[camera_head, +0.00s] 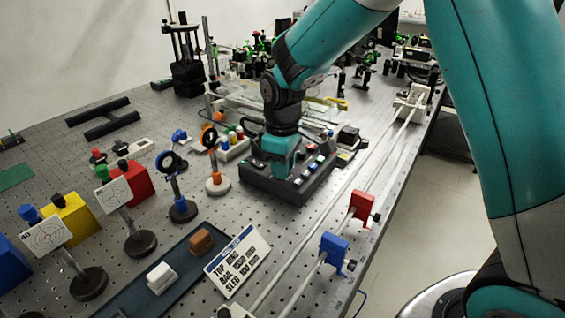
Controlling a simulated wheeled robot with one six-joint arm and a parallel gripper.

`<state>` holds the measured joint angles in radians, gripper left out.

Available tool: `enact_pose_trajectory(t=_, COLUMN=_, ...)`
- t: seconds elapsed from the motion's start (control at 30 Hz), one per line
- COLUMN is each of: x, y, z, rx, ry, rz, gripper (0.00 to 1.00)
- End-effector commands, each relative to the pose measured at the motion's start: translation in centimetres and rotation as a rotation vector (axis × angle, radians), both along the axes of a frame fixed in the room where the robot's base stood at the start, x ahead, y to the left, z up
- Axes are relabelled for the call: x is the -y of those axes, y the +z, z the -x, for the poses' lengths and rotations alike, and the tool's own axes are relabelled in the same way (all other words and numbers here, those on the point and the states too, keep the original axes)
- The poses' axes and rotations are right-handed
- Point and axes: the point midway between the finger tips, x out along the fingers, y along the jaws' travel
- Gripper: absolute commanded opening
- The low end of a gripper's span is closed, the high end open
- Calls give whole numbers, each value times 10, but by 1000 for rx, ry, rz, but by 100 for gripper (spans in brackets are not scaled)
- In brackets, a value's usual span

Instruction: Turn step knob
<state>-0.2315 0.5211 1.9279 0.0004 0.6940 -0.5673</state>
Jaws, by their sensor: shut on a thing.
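A dark control box (315,180) stands on the perforated metal bench, with small coloured buttons and knobs on its sloped top. My gripper (280,172) points down at the left half of this box. Its teal body hides most of what is between the fingers. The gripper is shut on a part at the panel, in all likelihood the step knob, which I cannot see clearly. The knob's turn position is hidden.
Two rails run along the right, with a blue slider (333,250) and a red slider (361,207). A label card (237,262) and a dark tray (128,296) lie in front. Ring mounts (179,208) and target cards (46,235) stand at left.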

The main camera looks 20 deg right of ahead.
Motion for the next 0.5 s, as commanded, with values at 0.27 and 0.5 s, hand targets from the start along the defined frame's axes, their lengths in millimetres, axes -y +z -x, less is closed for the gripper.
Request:
enact_pose_trajectory(t=0.27, x=-1, y=1, z=-2, rx=6, ry=17, rz=-2, gripper=0)
enact_pose_trajectory(t=0.5, x=-1, y=1, z=-2, rx=7, ry=16, rz=-3, gripper=29)
